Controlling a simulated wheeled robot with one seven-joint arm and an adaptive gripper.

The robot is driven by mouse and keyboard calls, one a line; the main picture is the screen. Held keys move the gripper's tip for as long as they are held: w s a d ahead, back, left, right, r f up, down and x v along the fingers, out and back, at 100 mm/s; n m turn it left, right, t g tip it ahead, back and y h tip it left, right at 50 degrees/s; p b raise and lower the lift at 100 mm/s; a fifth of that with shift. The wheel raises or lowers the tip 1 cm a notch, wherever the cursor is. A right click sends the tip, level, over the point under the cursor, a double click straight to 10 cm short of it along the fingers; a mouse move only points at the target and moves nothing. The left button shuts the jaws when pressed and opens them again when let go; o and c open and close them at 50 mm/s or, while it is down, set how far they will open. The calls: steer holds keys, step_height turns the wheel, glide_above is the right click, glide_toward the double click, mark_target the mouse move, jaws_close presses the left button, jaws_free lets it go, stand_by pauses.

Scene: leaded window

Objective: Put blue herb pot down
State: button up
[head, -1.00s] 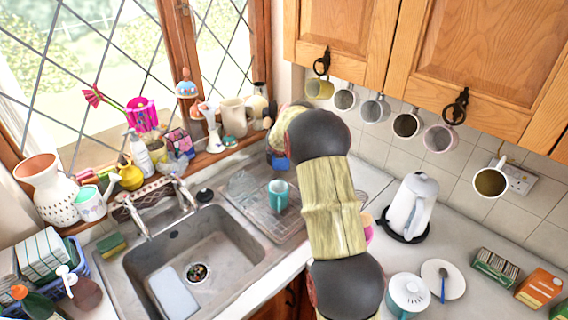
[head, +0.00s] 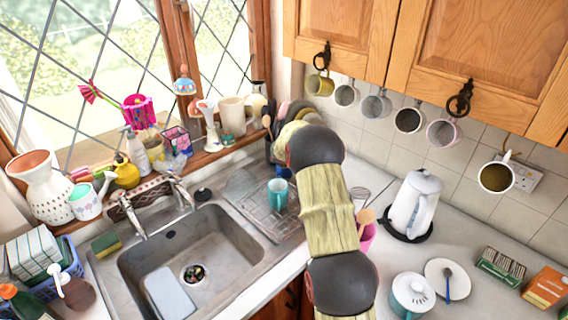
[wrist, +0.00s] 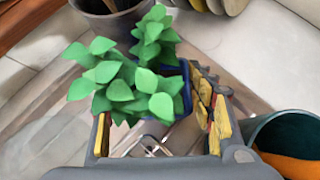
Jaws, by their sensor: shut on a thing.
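The blue herb pot (wrist: 186,86) shows in the wrist view as a blue rim and side below a bushy plant with bright green leaves (wrist: 135,85). My gripper (wrist: 158,120) is shut on it, with yellow-padded fingers on either side. The leaves hide most of the pot, and its base is out of sight, so I cannot tell whether it touches the surface below. In the head view my arm hides the gripper and the pot, near the back corner of the counter.
A dark grey container (wrist: 110,20) stands just beyond the plant. A teal container (wrist: 262,130) with something orange inside is close to the right finger. In the head view a teal mug (head: 278,193) stands on the drainer left of my arm; a white kettle (head: 412,207) is right.

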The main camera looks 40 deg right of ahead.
steer(key=shift+f, duration=0.1)
steer(key=o, duration=1.3)
steer(key=shift+o, duration=0.2)
steer(key=shift+s+a+r, duration=0.15)
steer(key=shift+r, duration=0.2)
steer(key=p+v, duration=0.1)
steer(key=v, duration=1)
steer(key=shift+r, duration=0.2)
